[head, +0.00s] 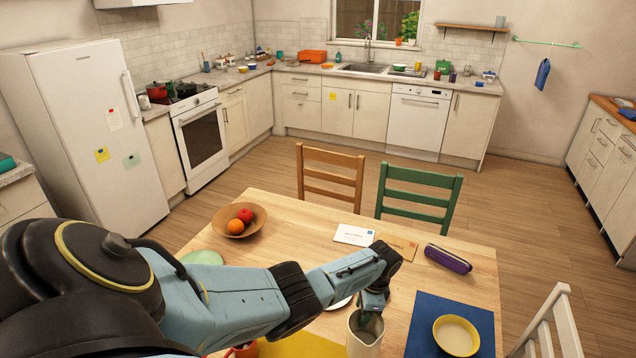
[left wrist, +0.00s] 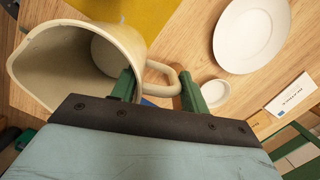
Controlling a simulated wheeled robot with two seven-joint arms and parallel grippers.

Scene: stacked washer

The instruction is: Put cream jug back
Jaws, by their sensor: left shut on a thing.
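The cream jug (head: 362,340) is at the near edge of the table, at the bottom of the head view. It also fills the upper left of the left wrist view (left wrist: 50,62), with its wide mouth and loop handle showing. My left gripper (head: 373,305) is shut on the jug's handle, with its green fingers (left wrist: 157,88) on either side of it. I cannot tell whether the jug's base touches the table. My right gripper does not show.
The wooden table (head: 290,215) holds a fruit bowl (head: 252,222), envelopes (head: 354,235), a purple case (head: 448,259), and a yellow bowl (head: 456,336) on a blue mat (head: 424,312). A white plate (left wrist: 250,32) and small white dish (left wrist: 215,93) lie near the jug. Chairs stand behind.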

